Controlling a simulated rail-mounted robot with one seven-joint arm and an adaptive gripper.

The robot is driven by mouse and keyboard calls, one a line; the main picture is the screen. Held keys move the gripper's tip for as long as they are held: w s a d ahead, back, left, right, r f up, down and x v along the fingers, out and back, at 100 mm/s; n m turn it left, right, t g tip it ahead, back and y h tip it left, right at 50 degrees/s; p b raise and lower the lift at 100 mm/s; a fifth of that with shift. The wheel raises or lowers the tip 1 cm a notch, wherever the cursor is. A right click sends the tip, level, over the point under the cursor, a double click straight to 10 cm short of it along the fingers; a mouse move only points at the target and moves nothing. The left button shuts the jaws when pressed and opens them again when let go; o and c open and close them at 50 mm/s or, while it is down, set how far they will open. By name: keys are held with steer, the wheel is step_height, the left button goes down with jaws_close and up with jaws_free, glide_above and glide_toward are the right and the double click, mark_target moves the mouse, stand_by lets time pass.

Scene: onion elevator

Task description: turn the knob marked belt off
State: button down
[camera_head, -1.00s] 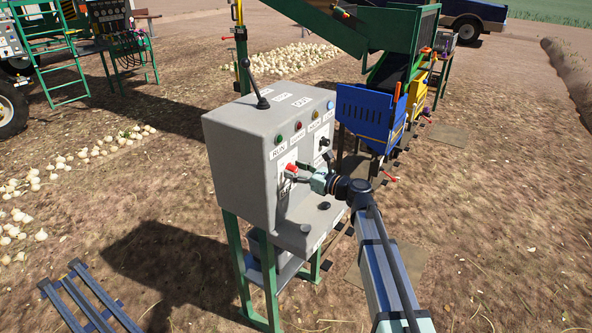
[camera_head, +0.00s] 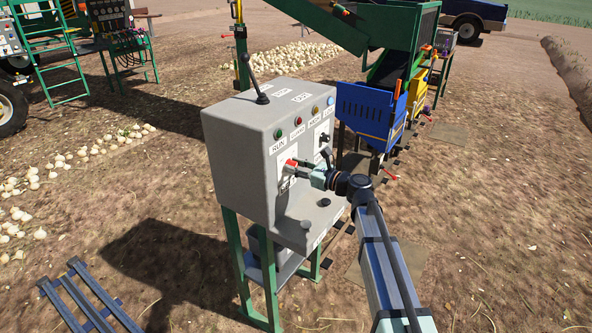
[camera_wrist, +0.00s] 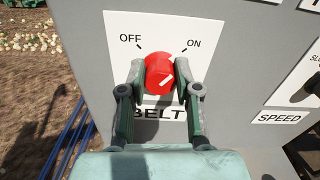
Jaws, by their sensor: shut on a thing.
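The red belt knob (camera_wrist: 159,68) sits on a white plate (camera_wrist: 118,38) lettered OFF at upper left, ON at upper right and BELT below. My gripper (camera_wrist: 160,78) is shut on the knob, one finger on each side, and partly covers the word BELT. In the head view the knob (camera_head: 291,162) shows small and red on the front of the grey control box (camera_head: 237,150), with my gripper (camera_head: 299,164) reaching it from the right.
A black speed knob (camera_wrist: 310,88) is to the right of the belt plate. Several coloured buttons line the box's upper front, and a lever (camera_head: 256,80) stands on top. A lower ledge (camera_head: 303,226) juts out below. A blue crate (camera_head: 365,112) stands behind, at right.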

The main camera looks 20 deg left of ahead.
steer(key=n+b, duration=0.5)
steer(key=b, duration=0.1)
steer(key=n+b, duration=1.1)
steer(key=b, duration=0.1)
steer(key=shift+s+f+b, duration=0.15)
steer(key=shift+f+b, duration=0.1)
steer(key=shift+b, duration=0.05)
steer(key=shift+r+n, duration=0.1)
steer(key=shift+n, duration=0.3)
steer(key=c, duration=0.8)
jaws_free()
steer(key=shift+a, duration=0.1)
steer(key=v, duration=1.2)
